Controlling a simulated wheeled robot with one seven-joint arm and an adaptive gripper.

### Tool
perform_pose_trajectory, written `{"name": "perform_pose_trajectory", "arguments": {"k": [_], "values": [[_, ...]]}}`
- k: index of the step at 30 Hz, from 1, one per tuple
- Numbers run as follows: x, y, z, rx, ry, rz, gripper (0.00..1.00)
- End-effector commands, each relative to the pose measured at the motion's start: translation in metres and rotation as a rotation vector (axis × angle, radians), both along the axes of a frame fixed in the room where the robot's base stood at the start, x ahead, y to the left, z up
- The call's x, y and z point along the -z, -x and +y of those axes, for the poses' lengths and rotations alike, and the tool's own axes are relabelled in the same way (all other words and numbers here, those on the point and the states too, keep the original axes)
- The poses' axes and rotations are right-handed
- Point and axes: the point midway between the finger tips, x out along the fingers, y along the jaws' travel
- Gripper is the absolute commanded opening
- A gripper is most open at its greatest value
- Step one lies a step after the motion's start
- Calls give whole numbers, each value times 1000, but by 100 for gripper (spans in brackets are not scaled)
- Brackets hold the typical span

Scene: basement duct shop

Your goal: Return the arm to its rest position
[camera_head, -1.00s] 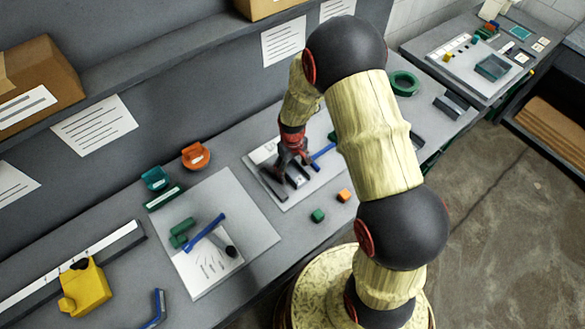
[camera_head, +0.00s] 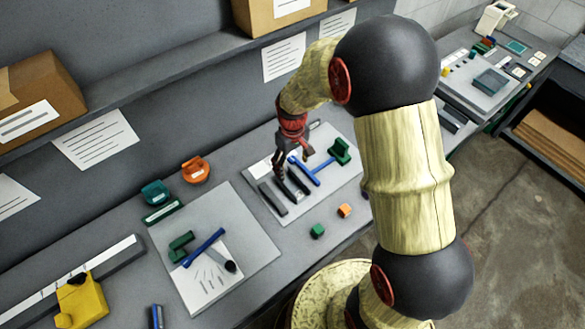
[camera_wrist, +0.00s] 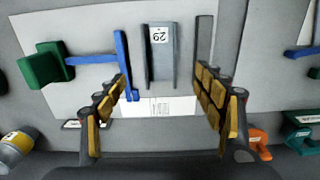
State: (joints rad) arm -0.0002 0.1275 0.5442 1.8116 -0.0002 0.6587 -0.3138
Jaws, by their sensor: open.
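My gripper (camera_head: 294,156) hangs over the right-hand pale board (camera_head: 327,184) on the bench, fingers pointing down. In the wrist view my gripper (camera_wrist: 165,105) is open and empty, its fingers wide apart. Between and beyond the fingertips lies a grey channel piece (camera_wrist: 160,55) marked 29. A blue T-shaped tool (camera_head: 312,171) and a green block (camera_head: 341,151) lie to its right on the board in the head view. My arm rises from the gripper to a large dark joint at the upper middle.
A second board (camera_head: 250,250) at left holds a blue bar (camera_head: 203,247) and green pieces. A green cube (camera_head: 317,231) and orange cube (camera_head: 345,210) sit near the bench's front edge. A shelf (camera_head: 180,65) with boxes runs behind. Open floor (camera_head: 510,240) lies at right.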

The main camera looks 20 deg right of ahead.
Motion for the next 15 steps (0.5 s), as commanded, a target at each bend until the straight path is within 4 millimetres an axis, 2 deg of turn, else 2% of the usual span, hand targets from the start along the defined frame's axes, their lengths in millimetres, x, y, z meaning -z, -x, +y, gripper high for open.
{"name": "perform_pose_trajectory", "arguments": {"k": [15], "values": [[0,2,0,23,0,7,69]]}}
